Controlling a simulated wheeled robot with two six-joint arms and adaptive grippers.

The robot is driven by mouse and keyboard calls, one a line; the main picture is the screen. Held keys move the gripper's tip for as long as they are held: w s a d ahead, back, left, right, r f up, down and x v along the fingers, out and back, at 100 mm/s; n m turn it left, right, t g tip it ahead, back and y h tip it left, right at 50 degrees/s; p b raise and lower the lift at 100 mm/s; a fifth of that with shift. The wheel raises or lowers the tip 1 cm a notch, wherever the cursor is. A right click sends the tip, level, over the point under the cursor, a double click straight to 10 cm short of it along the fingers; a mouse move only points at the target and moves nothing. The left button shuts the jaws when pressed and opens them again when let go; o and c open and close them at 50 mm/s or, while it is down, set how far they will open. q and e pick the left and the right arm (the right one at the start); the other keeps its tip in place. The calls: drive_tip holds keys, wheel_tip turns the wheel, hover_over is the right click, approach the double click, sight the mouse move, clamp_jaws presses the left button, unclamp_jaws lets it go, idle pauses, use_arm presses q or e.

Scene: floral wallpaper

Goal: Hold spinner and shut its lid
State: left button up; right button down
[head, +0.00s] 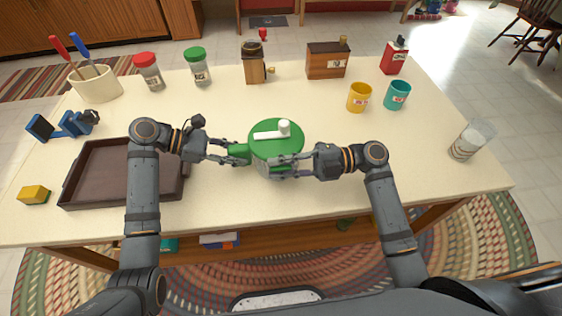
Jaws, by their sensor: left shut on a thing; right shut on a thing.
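The spinner (272,150) stands near the middle of the table, with a round green lid (265,146) over its bowl. A white crank with a knob (284,127) lies across the lid. My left gripper (232,152) is shut on the green handle (239,154) at the spinner's left side. My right gripper (280,165) is shut at the spinner's right front edge; its fingers cover the rim there. Whether they grip the lid or the bowl is hard to see. The lid looks about level, and any gap under it is hidden.
A brown tray (90,197) lies left, partly behind my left arm, with a yellow sponge-like block (34,194) beside it. Jars, a grinder (254,65), a wooden box (327,60) and cups (359,97) stand farther back.

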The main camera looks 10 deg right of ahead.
drive_tip(key=shift+w+f, duration=0.15)
drive_tip(key=shift+f, duration=0.15)
drive_tip(key=c, duration=1.5)
unclamp_jaws()
drive_tip(key=shift+o, duration=0.2)
drive_tip(key=d, duration=1.2)
drive_tip(key=shift+r, duration=0.1)
